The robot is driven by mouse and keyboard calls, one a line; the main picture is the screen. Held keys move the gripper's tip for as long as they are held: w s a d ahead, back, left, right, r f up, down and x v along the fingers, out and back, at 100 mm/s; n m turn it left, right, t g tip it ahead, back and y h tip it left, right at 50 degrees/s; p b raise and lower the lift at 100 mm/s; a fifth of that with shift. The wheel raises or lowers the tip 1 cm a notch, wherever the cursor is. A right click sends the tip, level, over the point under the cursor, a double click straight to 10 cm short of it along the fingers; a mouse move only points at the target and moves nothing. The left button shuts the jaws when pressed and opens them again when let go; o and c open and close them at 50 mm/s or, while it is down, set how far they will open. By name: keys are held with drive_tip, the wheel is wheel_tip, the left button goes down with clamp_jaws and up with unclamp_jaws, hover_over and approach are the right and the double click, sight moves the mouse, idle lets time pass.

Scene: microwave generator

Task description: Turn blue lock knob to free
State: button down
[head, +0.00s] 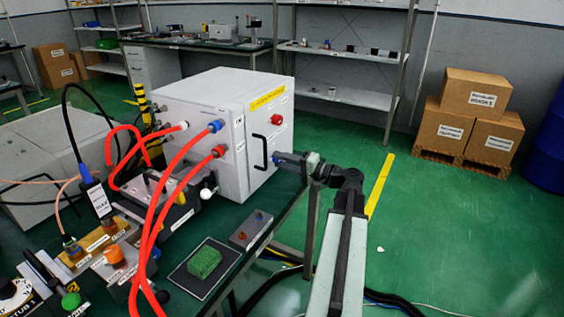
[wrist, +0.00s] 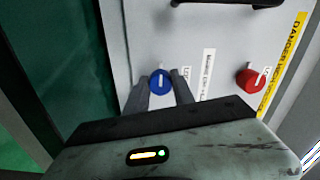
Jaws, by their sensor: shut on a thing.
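The blue lock knob (wrist: 160,83) sits on the light grey front panel of the white cabinet (head: 202,100). A white pointer line on the knob runs nearly upright in the wrist view. My gripper (wrist: 160,78) has one finger on each side of the knob and is shut on it. In the head view my gripper (head: 281,159) reaches the cabinet front low on its right side, and the knob is mostly hidden there.
A red knob (wrist: 250,80) is to the right of the blue one, beside a yellow danger strip (wrist: 283,66). A black handle (head: 260,151) is on the cabinet front. Red hoses (head: 150,235) run left of the cabinet. The green floor on the right is mostly free.

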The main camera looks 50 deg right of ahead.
drive_tip(key=shift+a+f+n, duration=0.1)
drive_tip(key=shift+n, duration=0.3)
drive_tip(key=c, duration=1.1)
unclamp_jaws()
drive_tip(key=shift+o, duration=0.2)
drive_tip(key=v, duration=0.8)
